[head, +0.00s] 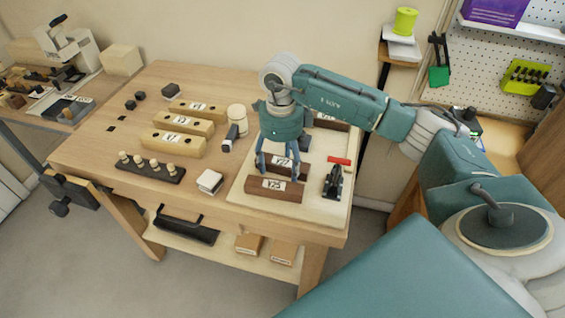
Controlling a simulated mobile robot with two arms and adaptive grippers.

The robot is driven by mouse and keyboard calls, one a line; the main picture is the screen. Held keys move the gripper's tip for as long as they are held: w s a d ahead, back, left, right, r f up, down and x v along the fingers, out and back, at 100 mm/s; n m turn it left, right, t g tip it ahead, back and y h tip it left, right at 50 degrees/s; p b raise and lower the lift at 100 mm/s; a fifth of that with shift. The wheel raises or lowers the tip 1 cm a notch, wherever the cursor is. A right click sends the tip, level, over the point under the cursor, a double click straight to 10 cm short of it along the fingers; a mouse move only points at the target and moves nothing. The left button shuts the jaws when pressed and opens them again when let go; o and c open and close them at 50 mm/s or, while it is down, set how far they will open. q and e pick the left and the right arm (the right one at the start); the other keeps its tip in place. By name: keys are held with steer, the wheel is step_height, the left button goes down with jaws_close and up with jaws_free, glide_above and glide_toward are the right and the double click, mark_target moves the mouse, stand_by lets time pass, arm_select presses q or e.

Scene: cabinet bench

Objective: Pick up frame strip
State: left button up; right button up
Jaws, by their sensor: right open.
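Several labelled wooden strips lie on the bench, and I cannot tell which one the task calls the frame strip. A dark brown strip labelled Y25 (274,188) lies near the front of a pale board (322,211). A second dark brown strip (301,172) lies just behind it, and a third (332,122) lies farther back, partly hidden by my arm. Pale wooden strips (178,122) lie left of the board. My right gripper (275,173) points down with open fingers at the second dark strip, partly covering it. I cannot tell whether they touch. My left gripper is out of view.
A black clamp with a red handle (339,161) stands right of the dark strips. A peg rack (151,167), a small white block (210,182) and a cream jar (237,118) stand on the left. The bench's front left is clear.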

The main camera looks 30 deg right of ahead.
steer(key=shift+f, duration=0.25)
steer(key=c, duration=1.3)
steer(key=shift+r, duration=0.1)
steer(key=shift+c, duration=0.2)
